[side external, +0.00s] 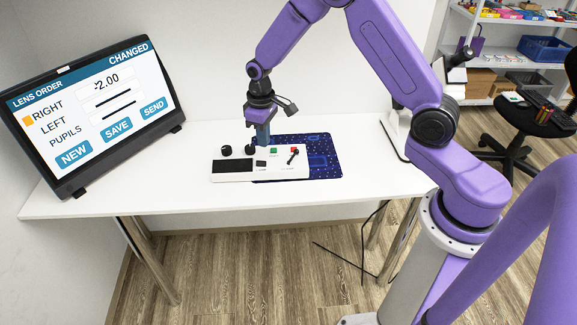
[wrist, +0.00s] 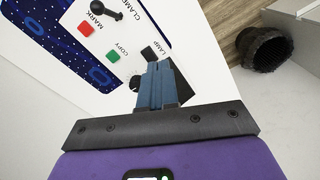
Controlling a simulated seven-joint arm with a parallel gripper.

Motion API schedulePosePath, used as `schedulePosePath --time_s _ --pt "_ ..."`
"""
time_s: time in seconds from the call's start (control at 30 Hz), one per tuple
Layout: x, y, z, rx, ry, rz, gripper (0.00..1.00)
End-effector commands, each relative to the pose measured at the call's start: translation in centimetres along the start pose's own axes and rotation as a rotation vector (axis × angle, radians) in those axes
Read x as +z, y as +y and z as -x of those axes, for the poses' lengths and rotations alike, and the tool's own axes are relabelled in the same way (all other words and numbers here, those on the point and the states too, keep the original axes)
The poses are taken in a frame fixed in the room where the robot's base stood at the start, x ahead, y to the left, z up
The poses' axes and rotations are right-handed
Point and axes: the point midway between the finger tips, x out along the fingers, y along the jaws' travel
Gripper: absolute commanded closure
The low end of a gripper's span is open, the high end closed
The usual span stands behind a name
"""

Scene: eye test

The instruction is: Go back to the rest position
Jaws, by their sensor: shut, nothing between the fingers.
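My gripper (side external: 263,143) points down with its blue fingers shut, right at the white control box (side external: 284,172). In the wrist view the shut fingertips (wrist: 157,68) are beside the black LAMP button (wrist: 149,53); I cannot tell whether they touch the box. The box has a green COPY button (wrist: 113,56), a red MARK button (wrist: 85,28) and a black CLAMP lever (wrist: 107,10). Two black knobs, one at the left (side external: 226,150) and one beside the fingers (side external: 250,149), show in the side view. Nothing is held.
A tilted screen (side external: 88,118) at the left reads LENS ORDER, CHANGED, RIGHT about -2.00, with dashes for LEFT and PUPILS. A dark blue patterned mat (side external: 325,158) lies by the box. The white table (side external: 100,203) is mostly clear. A shelf (side external: 498,53) and chair (side external: 520,120) stand behind right.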

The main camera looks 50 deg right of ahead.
Motion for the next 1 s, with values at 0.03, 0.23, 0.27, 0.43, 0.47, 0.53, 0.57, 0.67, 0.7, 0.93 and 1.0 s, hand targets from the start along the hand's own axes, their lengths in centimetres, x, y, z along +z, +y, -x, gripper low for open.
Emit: schedulePosePath --time_s 0.03,0.23,0.27,0.43,0.47,0.53,0.57,0.67,0.7,0.93,1.0 --pt "0.6 -1.6 1.4 0.001 0.007 0.038 1.00" --pt "4.8 -7.4 6.0 0.000 0.012 0.185 1.00" --pt "5.5 -8.1 6.7 -0.001 0.013 0.205 1.00" --pt "10.5 -11.8 9.8 -0.003 0.018 0.330 1.00" --pt "11.6 -12.4 10.2 -0.003 0.018 0.351 1.00" --pt "13.9 -13.4 11.2 -0.004 0.021 0.403 1.00" --pt "15.0 -13.8 11.6 -0.005 0.021 0.425 1.00" --pt "18.5 -14.9 12.8 -0.007 0.024 0.497 1.00" --pt "20.0 -15.2 13.1 -0.008 0.023 0.527 1.00" --pt "27.6 -15.5 14.4 -0.012 0.028 0.679 1.00" --pt "29.2 -15.3 14.5 -0.013 0.027 0.712 1.00"
